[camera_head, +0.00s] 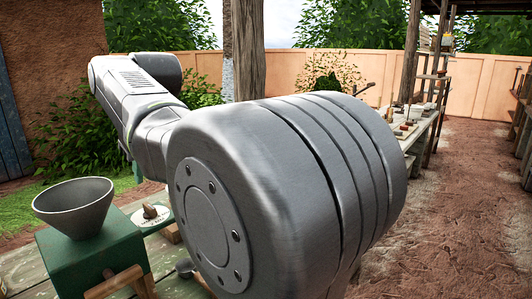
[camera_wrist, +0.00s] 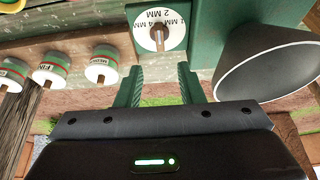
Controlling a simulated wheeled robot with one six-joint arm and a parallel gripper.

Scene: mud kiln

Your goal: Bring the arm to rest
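In the wrist view my gripper (camera_wrist: 160,70) is open. Its two green fingers stand well apart with nothing held between them. Beyond the fingertips is a white disc (camera_wrist: 150,36) marked "2 MM" with a wooden peg at its middle; it is apart from the fingers as far as I can tell. In the head view my grey arm is folded across the middle, and its large joint fills the centre. My gripper is hidden from that view.
A green box (camera_head: 100,262) with a grey funnel (camera_head: 75,207) stands on a wooden table at the lower left; the funnel (camera_wrist: 262,72) is right of my fingers. Several green pieces with white labelled discs (camera_wrist: 100,64) lie left. A cluttered bench (camera_head: 415,128) stands right; dirt ground there looks open.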

